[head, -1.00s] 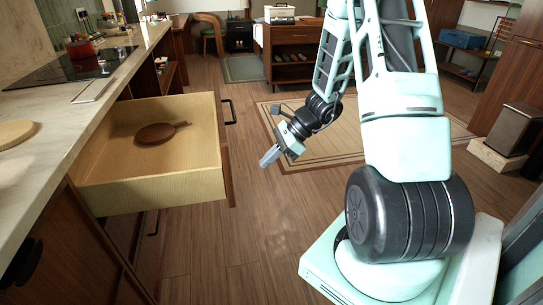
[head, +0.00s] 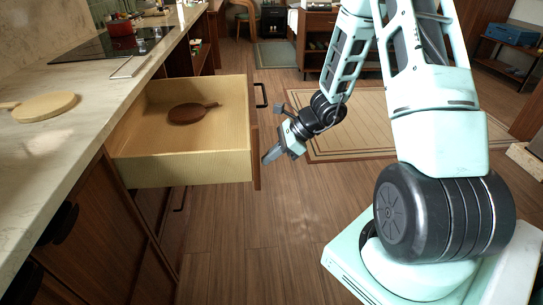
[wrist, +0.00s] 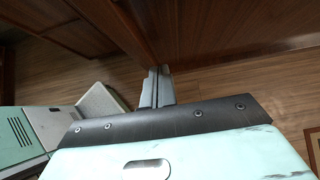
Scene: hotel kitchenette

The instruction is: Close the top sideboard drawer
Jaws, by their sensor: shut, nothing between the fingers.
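The top sideboard drawer (head: 190,172) stands pulled far out on the left in the head view. Its pale wooden box is open at the top, and its dark front, seen edge-on, carries a black handle (head: 262,95). A round brown wooden board with a handle (head: 190,112) lies inside. My gripper (head: 267,159) is shut and empty, just right of the drawer front in the picture. I cannot tell whether it touches the front. In the wrist view my shut fingers (wrist: 157,80) point toward a dark wooden panel (wrist: 215,32).
The stone countertop (head: 55,160) holds a pale round board (head: 45,107), a black cooktop (head: 110,45) and a red pot (head: 120,27). A rug (head: 350,130) lies beyond my arm. Bare wooden floor (head: 250,240) is clear in front of the drawer.

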